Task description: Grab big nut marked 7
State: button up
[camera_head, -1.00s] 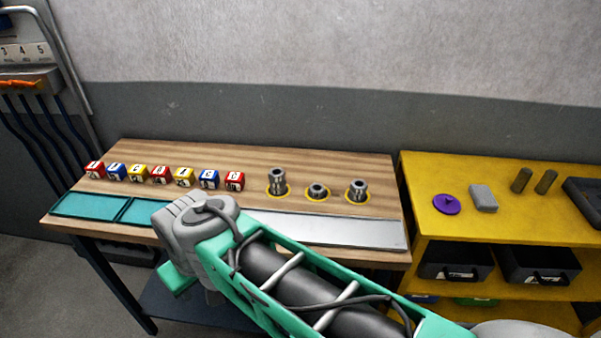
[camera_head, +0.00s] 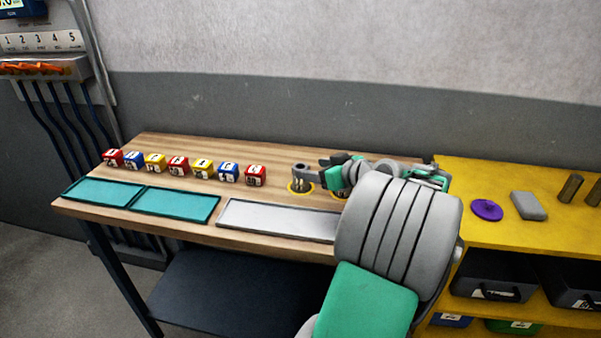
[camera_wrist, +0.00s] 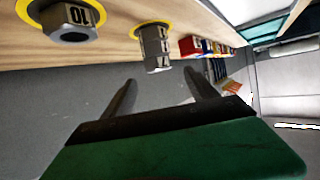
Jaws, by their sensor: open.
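A stack of grey nuts (camera_head: 301,177) stands on a yellow ring at the left of the nut row on the wooden table. The wrist view shows a nut stack (camera_wrist: 155,47) with marks too small to read. A big nut marked 10 (camera_wrist: 72,18) sits on another yellow ring to its left there. I cannot make out a 7 on any nut. My gripper (camera_head: 324,167) is just right of the left stack and hides most of the other nuts. In the wrist view my gripper (camera_wrist: 160,88) is open and empty, its fingers apart, short of the stack.
Several lettered cubes (camera_head: 203,168) stand in a row left of the nuts. Two teal trays (camera_head: 175,204) and a pale tray (camera_head: 275,219) lie along the front edge. A yellow shelf (camera_head: 465,180) with a purple disc (camera_head: 487,210) stands at right.

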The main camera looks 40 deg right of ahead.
aim_at(303, 167)
jog(key=x, duration=0.5)
jog(key=shift+d+f+p, duration=0.1)
jog(key=shift+p, duration=0.2)
jog(key=shift+c, duration=0.6)
grip_shut()
